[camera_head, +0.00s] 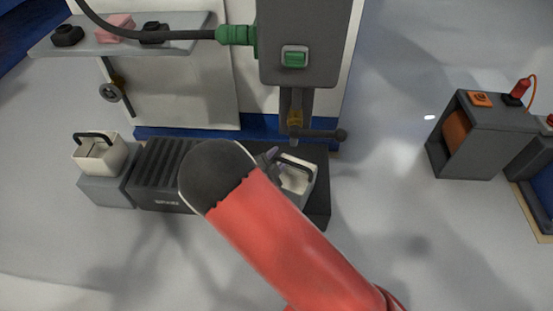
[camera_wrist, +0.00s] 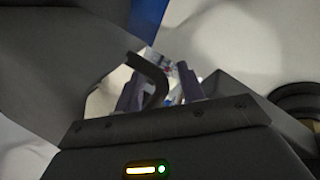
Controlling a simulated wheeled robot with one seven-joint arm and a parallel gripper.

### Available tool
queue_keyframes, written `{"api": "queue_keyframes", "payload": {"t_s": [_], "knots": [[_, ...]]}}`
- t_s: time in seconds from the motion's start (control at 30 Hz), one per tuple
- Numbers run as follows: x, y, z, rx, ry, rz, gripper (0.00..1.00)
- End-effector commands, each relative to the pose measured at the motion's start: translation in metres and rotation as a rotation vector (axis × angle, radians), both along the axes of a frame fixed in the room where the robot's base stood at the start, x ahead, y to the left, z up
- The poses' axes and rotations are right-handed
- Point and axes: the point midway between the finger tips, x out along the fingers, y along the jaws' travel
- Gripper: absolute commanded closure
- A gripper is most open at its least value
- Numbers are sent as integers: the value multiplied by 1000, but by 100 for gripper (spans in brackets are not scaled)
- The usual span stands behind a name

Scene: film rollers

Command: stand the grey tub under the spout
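A light grey tub (camera_head: 298,179) with a black handle stands on the dark base below the spout (camera_head: 295,121), its near left side hidden by my arm. A second, creamier tub (camera_head: 98,157) with a black handle sits on a grey block at the left. My gripper (camera_head: 269,157) is at the left edge of the light grey tub, mostly hidden behind my red arm. In the wrist view my gripper's fingers (camera_wrist: 161,88) stand apart, with a black handle (camera_wrist: 153,77) between them and a gap beside the right finger. I see no firm hold.
A lever with a dark knob (camera_head: 341,135) sticks out right of the spout, close above the tub. A ribbed dark block (camera_head: 165,168) lies between the tubs. A shelf (camera_head: 185,36) with small items is upper left. A grey stand (camera_head: 472,150) is at the right, with clear floor before it.

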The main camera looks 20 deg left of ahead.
Motion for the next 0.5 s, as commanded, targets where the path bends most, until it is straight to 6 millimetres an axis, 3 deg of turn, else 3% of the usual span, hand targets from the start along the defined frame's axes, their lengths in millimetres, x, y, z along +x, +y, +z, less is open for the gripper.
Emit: {"api": "queue_keyframes", "payload": {"t_s": [0.27, 0.5], "knots": [[-7, 2, 5, 1, 0, 2, 61], [-52, 10, 18, 0, 2, 4, 61]]}}
